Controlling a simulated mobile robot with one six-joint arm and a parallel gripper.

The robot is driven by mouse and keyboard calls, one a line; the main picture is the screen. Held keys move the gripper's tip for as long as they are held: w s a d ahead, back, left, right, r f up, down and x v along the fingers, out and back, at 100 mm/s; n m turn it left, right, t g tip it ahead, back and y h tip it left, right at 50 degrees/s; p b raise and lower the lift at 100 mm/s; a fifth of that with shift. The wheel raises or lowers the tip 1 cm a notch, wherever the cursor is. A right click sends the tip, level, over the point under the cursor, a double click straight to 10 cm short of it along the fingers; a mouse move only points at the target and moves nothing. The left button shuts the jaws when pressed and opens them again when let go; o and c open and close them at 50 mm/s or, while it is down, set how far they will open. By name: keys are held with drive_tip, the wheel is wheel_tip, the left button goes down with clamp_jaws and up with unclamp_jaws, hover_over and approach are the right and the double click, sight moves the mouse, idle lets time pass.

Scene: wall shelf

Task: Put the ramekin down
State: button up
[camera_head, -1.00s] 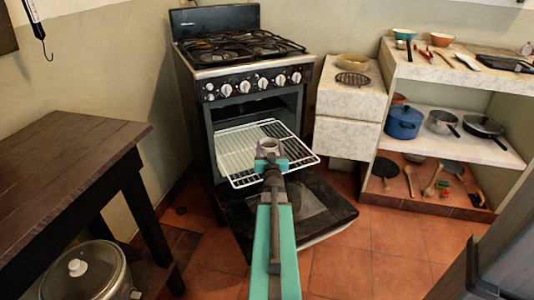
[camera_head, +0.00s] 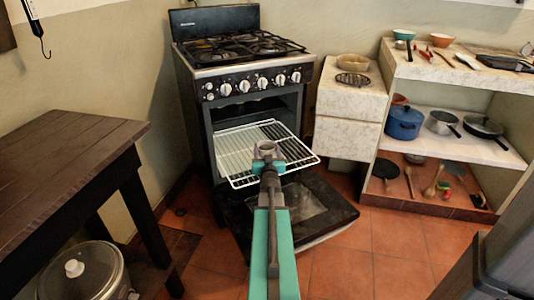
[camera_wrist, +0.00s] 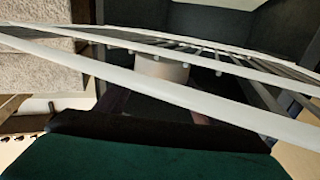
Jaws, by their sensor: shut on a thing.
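A small pale ramekin (camera_head: 266,147) is between the fingers of my gripper (camera_head: 267,154). My gripper is shut on it, over the white wire rack (camera_head: 237,162) pulled out of the open oven. In the wrist view the ramekin (camera_wrist: 162,68) shows as a pale round wall partly hidden behind the rack's white front bars (camera_wrist: 140,83). The dark fingers of my gripper (camera_wrist: 158,103) are also partly behind these bars. I cannot tell whether the ramekin's base touches the rack.
The open oven door (camera_head: 315,205) lies below the rack. The stove top (camera_head: 245,48) is above and behind. A stone counter (camera_head: 340,85) stands to the right, a dark wooden table (camera_head: 65,165) to the left. The rack looks otherwise bare.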

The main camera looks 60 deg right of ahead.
drive_tip(key=shift+f, duration=0.4)
drive_tip(key=shift+f, duration=0.2)
drive_tip(key=o, duration=1.2)
drive_tip(key=shift+r, duration=0.25)
drive_tip(key=p+v, duration=0.3)
drive_tip(key=v, duration=0.6)
drive_tip(key=shift+a, duration=0.2)
drive_tip(key=shift+s+a+p, duration=0.25)
drive_tip(key=shift+s+p, duration=0.05)
drive_tip(key=shift+p, duration=0.5)
drive_tip(key=shift+s+a+p, duration=0.2)
drive_tip(key=shift+a+p, duration=0.1)
drive_tip(key=shift+p, duration=0.6)
